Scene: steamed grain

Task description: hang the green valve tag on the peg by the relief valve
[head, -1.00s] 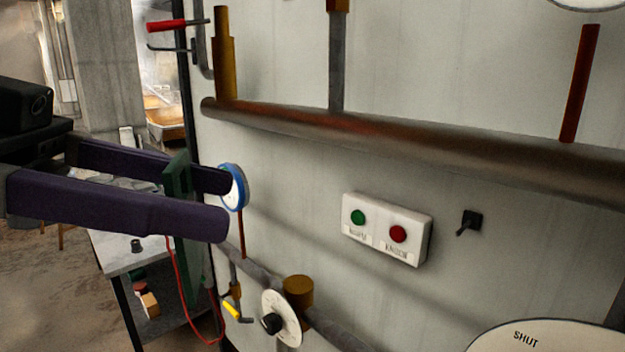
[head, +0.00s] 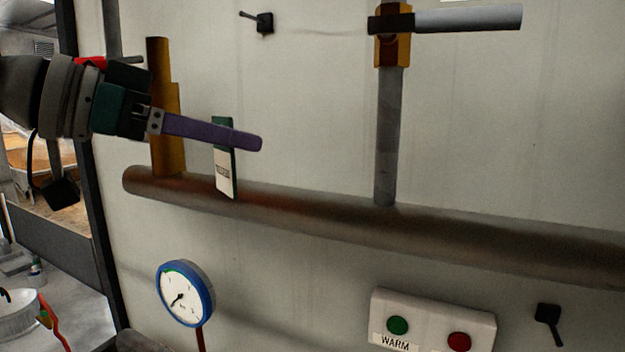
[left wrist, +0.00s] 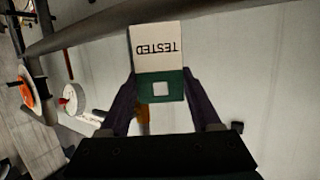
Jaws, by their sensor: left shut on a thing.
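The green valve tag (head: 232,178) has a white label and hangs down between the fingers of my left gripper (head: 243,141), which is shut on it. In the left wrist view the tag (left wrist: 160,85) shows a square hole in its green part and an upside-down "TESTED". A black peg (head: 264,23) sticks out of the wall above and right of the gripper, apart from the tag. A brass stepped fitting (head: 160,100), possibly the relief valve, stands on the pipe behind the gripper. My right gripper is not in view.
A thick brown pipe (head: 300,213) crosses the wall below the tag. A brass valve with a grey lever (head: 468,18) is at top right. A blue gauge (head: 184,293), a button box (head: 432,318) and another black peg (head: 548,318) are lower. Wall between the upper peg and grey pipe is clear.

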